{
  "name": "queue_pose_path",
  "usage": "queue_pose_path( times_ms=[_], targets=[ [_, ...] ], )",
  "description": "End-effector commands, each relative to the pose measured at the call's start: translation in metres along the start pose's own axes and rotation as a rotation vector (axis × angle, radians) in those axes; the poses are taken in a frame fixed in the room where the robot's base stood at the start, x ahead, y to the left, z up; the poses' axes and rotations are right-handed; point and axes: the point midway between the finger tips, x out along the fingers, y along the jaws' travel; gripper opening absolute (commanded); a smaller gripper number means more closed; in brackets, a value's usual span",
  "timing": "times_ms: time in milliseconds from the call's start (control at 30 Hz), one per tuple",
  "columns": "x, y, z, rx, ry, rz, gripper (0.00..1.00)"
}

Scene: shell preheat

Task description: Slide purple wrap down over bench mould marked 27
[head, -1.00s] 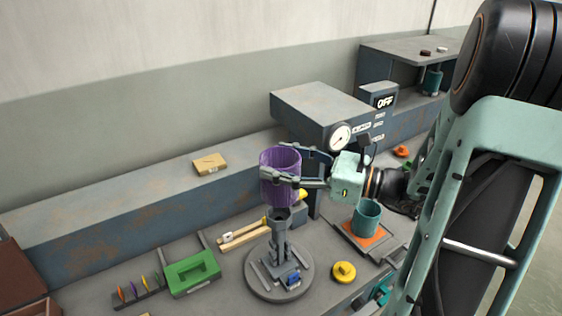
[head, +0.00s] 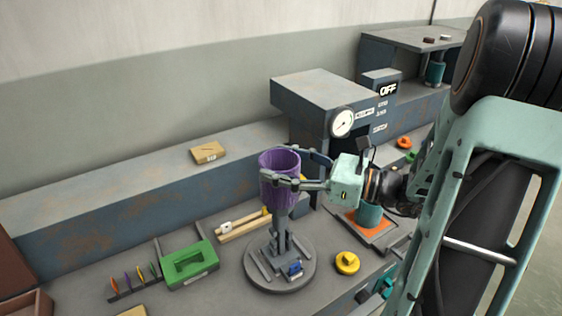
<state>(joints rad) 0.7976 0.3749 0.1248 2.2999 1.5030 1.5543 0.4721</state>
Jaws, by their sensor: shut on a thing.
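The purple wrap (head: 279,194) is an open-topped sleeve, wider at its top than at its lower end. My gripper (head: 278,163) is shut on it from the right, with one finger across its near side and the other behind it. The wrap stands roughly upright over the grey bench mould (head: 281,227) on a round base plate (head: 262,281). Its lower end covers the top of the mould in the head view. I cannot tell how far the mould is inside it, or whether they touch. No mark 27 is readable.
A grey oven-like unit with a gauge (head: 342,122) and an OFF sign stands behind. A teal cup (head: 369,215) is on an orange pad at right. A yellow knob (head: 346,262) and green block (head: 190,265) flank the base plate.

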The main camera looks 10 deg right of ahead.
Motion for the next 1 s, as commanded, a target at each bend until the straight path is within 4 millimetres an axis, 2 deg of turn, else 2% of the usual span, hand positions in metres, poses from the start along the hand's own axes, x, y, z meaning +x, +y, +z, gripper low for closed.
queue_pose_path(
  times_ms=[33, 1000],
  targets=[
    [0.0, 0.0, -0.007, 0.001, 0.0, 0.0, 0.37],
    [0.0, 0.0, -0.085, 0.0, 0.0, 0.0, 0.37]
  ],
)
